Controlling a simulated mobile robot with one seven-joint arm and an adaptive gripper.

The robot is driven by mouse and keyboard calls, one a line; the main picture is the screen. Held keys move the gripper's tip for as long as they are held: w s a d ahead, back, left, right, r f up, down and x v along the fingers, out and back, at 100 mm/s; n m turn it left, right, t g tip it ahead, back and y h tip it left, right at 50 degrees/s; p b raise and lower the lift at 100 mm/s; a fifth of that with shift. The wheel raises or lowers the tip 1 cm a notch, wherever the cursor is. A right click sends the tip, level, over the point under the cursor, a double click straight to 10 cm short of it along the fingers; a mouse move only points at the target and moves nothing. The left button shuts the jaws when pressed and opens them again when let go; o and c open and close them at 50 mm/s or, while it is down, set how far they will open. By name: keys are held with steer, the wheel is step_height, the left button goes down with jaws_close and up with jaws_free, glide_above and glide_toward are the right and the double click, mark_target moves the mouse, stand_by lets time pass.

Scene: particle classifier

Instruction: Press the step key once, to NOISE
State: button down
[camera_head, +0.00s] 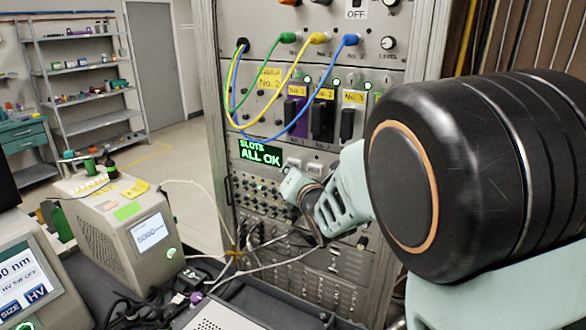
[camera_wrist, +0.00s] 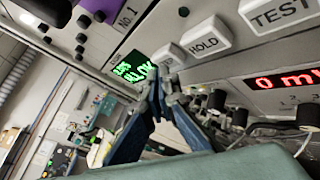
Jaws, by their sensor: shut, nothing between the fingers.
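A rack panel (camera_head: 215,60) holds a small display (camera_head: 261,154) with green text reading "SLOTS ALL OK". In the wrist view the display (camera_wrist: 133,68) is tilted and partly covered by a finger. A row of white keys runs beside it: a small key (camera_wrist: 170,56) whose label is hard to read, then HOLD (camera_wrist: 206,38) and TEST (camera_wrist: 272,14). In the head view two pale keys (camera_head: 293,163) show right of the display. My gripper (camera_wrist: 161,84) is shut and empty, its tips just below the small key; I cannot tell if they touch. It also shows in the head view (camera_head: 291,184).
Yellow, green and blue cables (camera_head: 291,83) loop above the display, near modules numbered No. 1 to No. 3. A red readout (camera_wrist: 285,80) sits below TEST. Knobs (camera_head: 262,190) and loose wires lie under the keys. A beige instrument (camera_head: 120,235) stands at left.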

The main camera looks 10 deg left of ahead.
steer(key=shift+w+d+b, duration=0.3)
steer(key=shift+w+b, duration=0.05)
steer(key=shift+w, duration=0.5)
stand_by(1.0)
steer(key=shift+s, duration=0.15)
steer(key=shift+s+a+b, duration=0.2)
steer(key=shift+s+b, duration=0.15)
steer(key=shift+s, duration=0.2)
steer(key=shift+s+a+b, duration=0.2)
steer(key=shift+s+b, duration=0.15)
steer(key=shift+s, duration=0.2)
steer(key=s, duration=0.1)
steer(key=s+a, duration=0.1)
steer(key=s, duration=0.1)
steer(key=s+b, duration=0.1)
steer(key=shift+s+a, duration=0.35)
steer(key=shift+a, duration=0.1)
stand_by(0.4)
